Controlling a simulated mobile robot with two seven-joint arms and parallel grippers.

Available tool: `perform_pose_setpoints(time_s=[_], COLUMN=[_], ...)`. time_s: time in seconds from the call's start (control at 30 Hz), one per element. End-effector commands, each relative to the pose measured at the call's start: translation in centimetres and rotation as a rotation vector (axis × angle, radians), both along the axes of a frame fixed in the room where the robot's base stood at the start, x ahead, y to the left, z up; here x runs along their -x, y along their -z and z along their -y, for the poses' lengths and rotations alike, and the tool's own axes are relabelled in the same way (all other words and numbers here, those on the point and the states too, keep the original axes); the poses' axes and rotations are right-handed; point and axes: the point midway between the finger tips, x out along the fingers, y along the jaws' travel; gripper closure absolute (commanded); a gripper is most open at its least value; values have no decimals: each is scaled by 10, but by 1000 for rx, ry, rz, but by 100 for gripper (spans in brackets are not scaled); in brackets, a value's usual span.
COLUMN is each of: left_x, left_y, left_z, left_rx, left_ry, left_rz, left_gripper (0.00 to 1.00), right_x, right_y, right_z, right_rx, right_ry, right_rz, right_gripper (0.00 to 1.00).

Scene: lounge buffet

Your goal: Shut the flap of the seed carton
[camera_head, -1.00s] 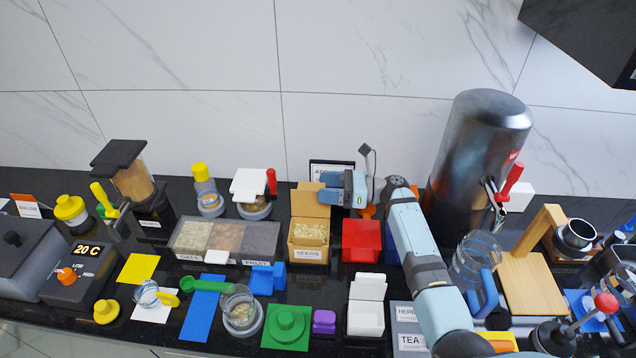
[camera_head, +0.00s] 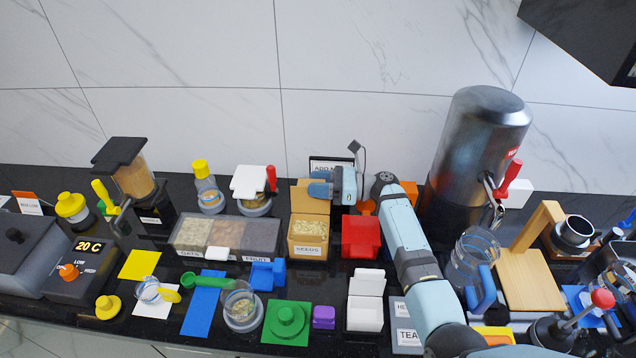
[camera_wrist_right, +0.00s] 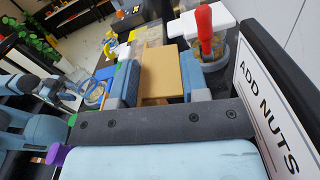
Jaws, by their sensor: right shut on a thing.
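The seed carton (camera_head: 308,249) is a tan open-topped box labelled SEEDS, filled with pale seeds. Its flap (camera_head: 302,202) stands up at the back edge, so the carton is open. My right gripper (camera_head: 320,189) reaches in from the right at the upper part of the flap and is shut on it. In the right wrist view the tan flap (camera_wrist_right: 160,72) lies between the two blue fingers. My left gripper is not in view.
A red box (camera_head: 361,238) stands close right of the carton. A compartment tray (camera_head: 212,259) of dry foods stands to its left. An ADD NUTS sign (camera_head: 330,166) stands behind. A tall metal urn (camera_head: 478,150) is at the right.

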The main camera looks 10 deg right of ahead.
Motion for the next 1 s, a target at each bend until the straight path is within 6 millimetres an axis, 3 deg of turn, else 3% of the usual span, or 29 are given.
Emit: perform_pose_setpoints(time_s=[0.4,1.0], left_x=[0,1], left_y=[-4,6], left_z=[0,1], left_rx=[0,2], left_ry=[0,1], left_rz=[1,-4], left_gripper=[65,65], right_x=[17,44], right_y=[-8,-9], right_z=[-2,-8], right_rx=[46,115], right_ry=[3,5], right_rz=[232,573], right_gripper=[100,100])
